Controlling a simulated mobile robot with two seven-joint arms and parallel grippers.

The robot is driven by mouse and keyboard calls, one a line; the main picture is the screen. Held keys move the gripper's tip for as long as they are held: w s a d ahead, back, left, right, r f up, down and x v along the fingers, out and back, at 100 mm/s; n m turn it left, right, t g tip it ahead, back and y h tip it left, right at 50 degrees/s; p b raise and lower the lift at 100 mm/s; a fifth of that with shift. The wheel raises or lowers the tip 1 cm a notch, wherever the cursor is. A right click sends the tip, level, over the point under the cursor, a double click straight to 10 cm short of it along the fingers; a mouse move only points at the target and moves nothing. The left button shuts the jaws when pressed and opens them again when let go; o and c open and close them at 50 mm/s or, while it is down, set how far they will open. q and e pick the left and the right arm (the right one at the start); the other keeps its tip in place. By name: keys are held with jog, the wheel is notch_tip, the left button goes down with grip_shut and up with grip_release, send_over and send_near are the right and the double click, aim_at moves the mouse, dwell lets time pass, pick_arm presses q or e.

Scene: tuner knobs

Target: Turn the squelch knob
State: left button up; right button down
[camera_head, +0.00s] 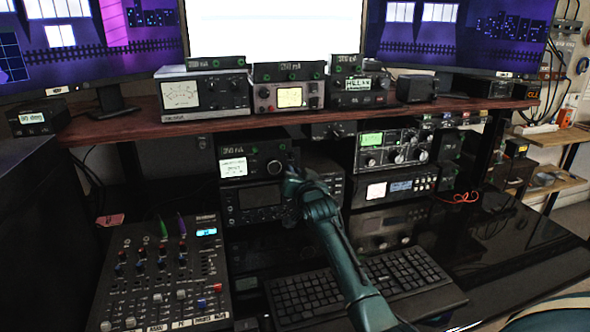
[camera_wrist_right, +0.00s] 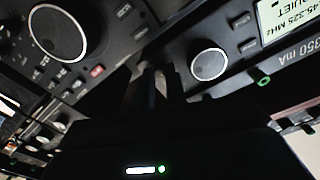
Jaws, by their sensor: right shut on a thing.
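The tuner (camera_head: 229,152), with a lit white display and a large silver-rimmed knob (camera_head: 275,168), stands under the shelf. My right gripper (camera_head: 292,182) reaches to its right front, beside the large knob. In the right wrist view the same large knob (camera_wrist_right: 209,65) is just right of my right gripper's fingertips (camera_wrist_right: 160,75), apart from them. The fingers are shut on a small knob on the panel, taken to be the squelch knob; fingers and shadow hide it, and its label cannot be read. My left gripper is out of view.
A second radio (camera_head: 258,205) sits directly below the tuner. A mixer (camera_head: 165,275) stands at left and a keyboard (camera_head: 305,297) lies under my right arm. More radios (camera_head: 393,148) stand close at right.

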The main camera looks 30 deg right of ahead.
jog(key=shift+m, duration=0.5)
jog(key=c, duration=1.4)
grip_release()
jog(key=shift+c, duration=0.2)
jog(key=v, duration=1.3)
jog(key=shift+p, duration=0.45)
jog(key=shift+s, duration=0.1)
